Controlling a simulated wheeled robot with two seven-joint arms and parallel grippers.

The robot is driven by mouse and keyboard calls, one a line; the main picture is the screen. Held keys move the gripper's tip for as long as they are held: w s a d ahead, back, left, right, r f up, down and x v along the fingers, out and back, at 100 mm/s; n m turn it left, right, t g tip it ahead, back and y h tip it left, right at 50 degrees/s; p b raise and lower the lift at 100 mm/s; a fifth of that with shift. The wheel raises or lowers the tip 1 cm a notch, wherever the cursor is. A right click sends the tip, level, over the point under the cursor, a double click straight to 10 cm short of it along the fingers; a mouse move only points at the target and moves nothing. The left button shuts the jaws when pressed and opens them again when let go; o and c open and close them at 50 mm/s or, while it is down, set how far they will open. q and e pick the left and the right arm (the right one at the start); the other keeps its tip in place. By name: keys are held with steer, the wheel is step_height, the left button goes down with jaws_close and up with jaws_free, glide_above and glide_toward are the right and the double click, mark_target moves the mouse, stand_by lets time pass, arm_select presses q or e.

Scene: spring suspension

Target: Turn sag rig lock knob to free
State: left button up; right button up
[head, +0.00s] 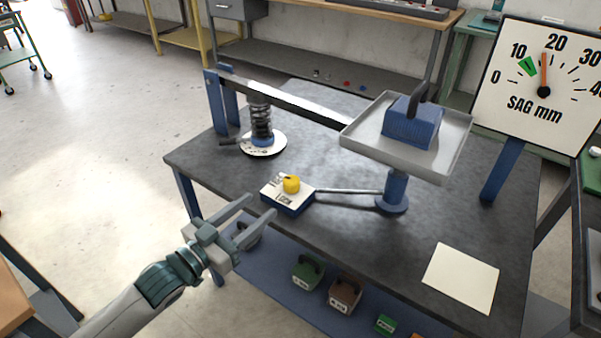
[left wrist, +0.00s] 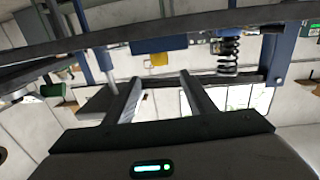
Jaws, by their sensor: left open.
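The yellow lock knob (head: 291,184) sits on a small blue box with a white labelled top (head: 272,193), near the front left of the dark bench. A rod joins this box to the blue post under the tray. The label is too small to read. My left gripper (head: 262,205) is open and empty, just in front of the box and apart from the knob. In the left wrist view the yellow knob (left wrist: 156,59) shows beyond and between the two open fingers (left wrist: 160,77). My right gripper is out of view.
A coil spring (head: 262,122) stands on a round plate under a lever arm (head: 300,101). A grey tray (head: 448,165) holds a blue weight (head: 412,122). The sag gauge (head: 545,80) has its orange pointer right of the green mark. Weights (head: 344,295) sit on the lower shelf.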

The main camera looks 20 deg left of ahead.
arm_select(q)
glide_toward(297, 176)
steer(key=p+x, duration=0.1)
steer(key=x, duration=0.3)
steer(key=shift+w+a+f, duration=0.1)
steer(key=shift+w+f, duration=0.05)
steer(key=shift+w, duration=0.1)
steer(key=x, duration=0.6)
steer(key=shift+w+f, duration=0.1)
steer(key=shift+w, duration=0.25)
steer(key=shift+w+d, duration=0.25)
steer(key=shift+d, duration=0.05)
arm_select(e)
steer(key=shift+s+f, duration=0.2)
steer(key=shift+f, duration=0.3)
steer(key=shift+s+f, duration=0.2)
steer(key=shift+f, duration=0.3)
arm_select(q)
steer(key=c, duration=1)
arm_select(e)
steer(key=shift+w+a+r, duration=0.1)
